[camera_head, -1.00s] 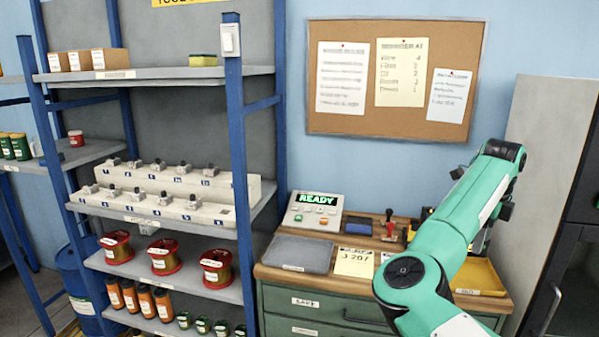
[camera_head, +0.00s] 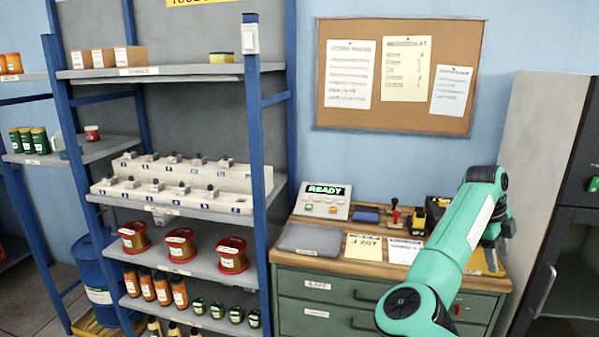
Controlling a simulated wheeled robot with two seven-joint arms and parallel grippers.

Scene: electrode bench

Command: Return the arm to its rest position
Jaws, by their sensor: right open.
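My right arm (camera_head: 450,245) is green and comes in from the bottom right, reaching up over the right part of the bench. My right gripper (camera_head: 492,258) hangs down at the arm's far end, over the yellow tray at the bench's right side. It is open, with nothing seen between its fingers. The forearm hides part of the bench and tray. My left gripper is not in view.
Blue-post shelving (camera_head: 255,130) stands left. A dark cabinet (camera_head: 570,260) stands right, close to the arm.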

